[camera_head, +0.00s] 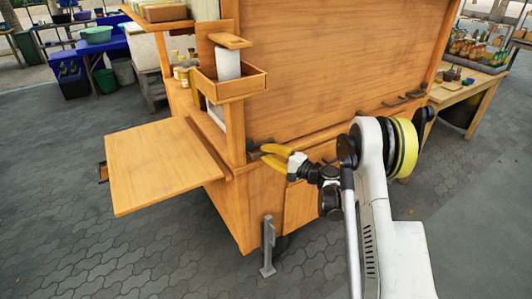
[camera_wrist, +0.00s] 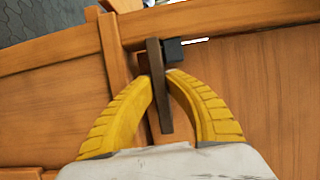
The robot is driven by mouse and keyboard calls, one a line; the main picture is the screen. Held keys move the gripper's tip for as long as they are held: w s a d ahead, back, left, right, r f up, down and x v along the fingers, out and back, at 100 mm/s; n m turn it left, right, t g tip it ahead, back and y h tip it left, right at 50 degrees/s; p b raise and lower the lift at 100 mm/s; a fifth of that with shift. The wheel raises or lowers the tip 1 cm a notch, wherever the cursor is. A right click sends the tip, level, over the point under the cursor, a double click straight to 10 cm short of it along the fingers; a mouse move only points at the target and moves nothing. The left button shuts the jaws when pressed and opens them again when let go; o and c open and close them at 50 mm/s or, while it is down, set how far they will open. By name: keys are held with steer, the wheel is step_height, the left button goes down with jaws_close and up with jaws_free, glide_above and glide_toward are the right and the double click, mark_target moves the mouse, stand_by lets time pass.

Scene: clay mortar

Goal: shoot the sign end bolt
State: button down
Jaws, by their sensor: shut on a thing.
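My gripper (camera_head: 270,155) is at the front corner post of a wooden cart, at the lower edge of its large panel. In the wrist view its yellow fingers (camera_wrist: 168,78) are closed around a dark brown flat bar (camera_wrist: 155,58), which looks like the bolt's handle. A small dark block (camera_wrist: 175,48) sits beside the bar against the wood. In the head view a dark fitting (camera_head: 253,144) shows by the fingertips. The far end of the bolt is hidden, so I cannot tell how far it is slid.
A wooden side shelf (camera_head: 160,165) juts out at left. A small wooden box (camera_head: 230,85) with a white cylinder is above the gripper. More dark fittings (camera_head: 397,102) lie along the panel's lower right edge. A grey leg (camera_head: 267,245) stands below. Paving around the cart is open.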

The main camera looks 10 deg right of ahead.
steer(key=shift+s+a, duration=0.1)
steer(key=shift+a, duration=0.2)
steer(key=shift+d, duration=0.1)
steer(key=c, duration=1.4)
jaws_free()
steer(key=shift+s+d, duration=0.2)
steer(key=shift+d, duration=0.05)
steer(key=v, duration=1.1)
steer(key=shift+s, duration=0.1)
